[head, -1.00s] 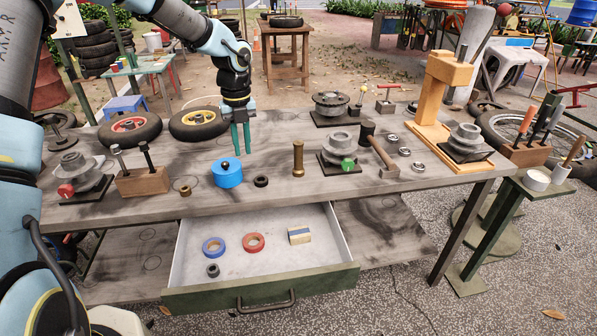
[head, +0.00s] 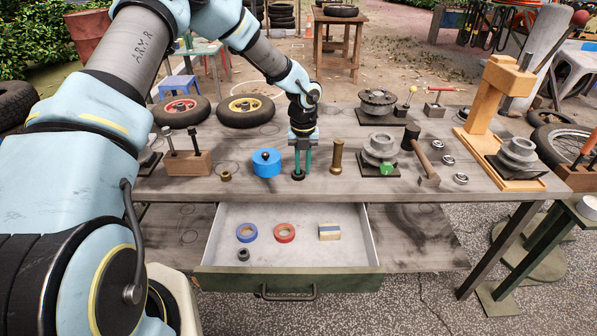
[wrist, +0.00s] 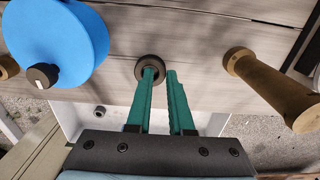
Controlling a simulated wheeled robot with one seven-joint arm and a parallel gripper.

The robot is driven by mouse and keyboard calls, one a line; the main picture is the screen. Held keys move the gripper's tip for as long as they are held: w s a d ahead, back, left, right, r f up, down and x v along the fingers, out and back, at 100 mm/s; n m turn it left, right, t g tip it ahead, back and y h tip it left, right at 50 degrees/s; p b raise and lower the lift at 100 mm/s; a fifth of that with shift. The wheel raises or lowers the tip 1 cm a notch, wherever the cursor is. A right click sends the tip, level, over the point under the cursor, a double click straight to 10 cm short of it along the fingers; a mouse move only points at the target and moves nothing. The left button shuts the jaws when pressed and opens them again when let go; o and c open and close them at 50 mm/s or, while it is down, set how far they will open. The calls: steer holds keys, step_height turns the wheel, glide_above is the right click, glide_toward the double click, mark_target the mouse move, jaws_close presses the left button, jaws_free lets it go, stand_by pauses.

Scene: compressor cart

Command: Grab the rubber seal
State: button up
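The rubber seal, a small black ring (head: 298,177), lies flat on the bench top between the blue round container and the brass cylinder. It also shows in the wrist view (wrist: 139,71). My gripper (head: 302,168) points down right over the seal, its green fingers apart with nothing held between them. In the wrist view the left fingertip overlaps the ring and the right fingertip is just to its right (wrist: 161,72). I cannot tell whether a finger touches the seal. A similar small dark ring (head: 243,254) lies in the open drawer.
The blue container (head: 267,163) stands close on the left and the brass cylinder (head: 337,157) close on the right. A hammer (head: 422,160) and metal parts lie farther right. The open drawer (head: 345,256) holds two tape rolls and a block.

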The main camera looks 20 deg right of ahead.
steer(key=shift+f, duration=0.5)
jaws_close()
